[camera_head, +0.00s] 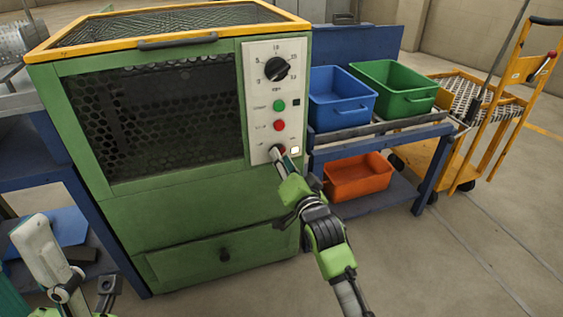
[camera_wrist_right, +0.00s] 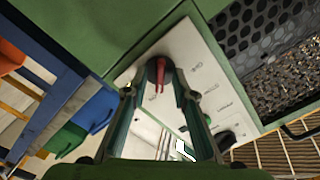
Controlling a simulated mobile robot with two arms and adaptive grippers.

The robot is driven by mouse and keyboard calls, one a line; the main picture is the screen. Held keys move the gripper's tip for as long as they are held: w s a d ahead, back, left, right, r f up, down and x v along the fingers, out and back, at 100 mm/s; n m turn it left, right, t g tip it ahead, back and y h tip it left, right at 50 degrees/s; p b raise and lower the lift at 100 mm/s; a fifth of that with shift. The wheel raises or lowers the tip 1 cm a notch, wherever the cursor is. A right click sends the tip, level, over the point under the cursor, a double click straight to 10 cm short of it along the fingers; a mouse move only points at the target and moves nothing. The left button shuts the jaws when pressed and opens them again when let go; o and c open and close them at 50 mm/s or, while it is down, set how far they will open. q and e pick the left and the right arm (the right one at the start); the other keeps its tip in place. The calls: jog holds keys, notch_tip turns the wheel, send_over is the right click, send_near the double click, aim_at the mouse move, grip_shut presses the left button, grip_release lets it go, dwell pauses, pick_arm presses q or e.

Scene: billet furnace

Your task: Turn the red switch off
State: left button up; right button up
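The red switch (camera_wrist_right: 158,74) sits in a dark round base on the white control panel (camera_wrist_right: 215,85). In the right wrist view it lies between the two fingertips of my right gripper (camera_wrist_right: 156,82). The fingers are apart, one on each side; I cannot tell whether they touch it. In the head view my right gripper (camera_head: 281,158) reaches the lower part of the panel and hides most of the switch. Part of my left gripper (camera_head: 72,275) shows at the lower left, away from the panel; its opening is unclear.
The panel is on a green furnace (camera_head: 200,215) with a black dial (camera_head: 276,69), a green button (camera_head: 279,106) and a red button (camera_head: 279,125). To the right are a blue bin (camera_head: 340,97), a green bin (camera_head: 395,88), an orange bin (camera_head: 357,178) and a yellow cart (camera_head: 520,70).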

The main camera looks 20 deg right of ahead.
jog(key=shift+w, duration=0.35)
jog(key=shift+c, duration=0.4)
grip_shut()
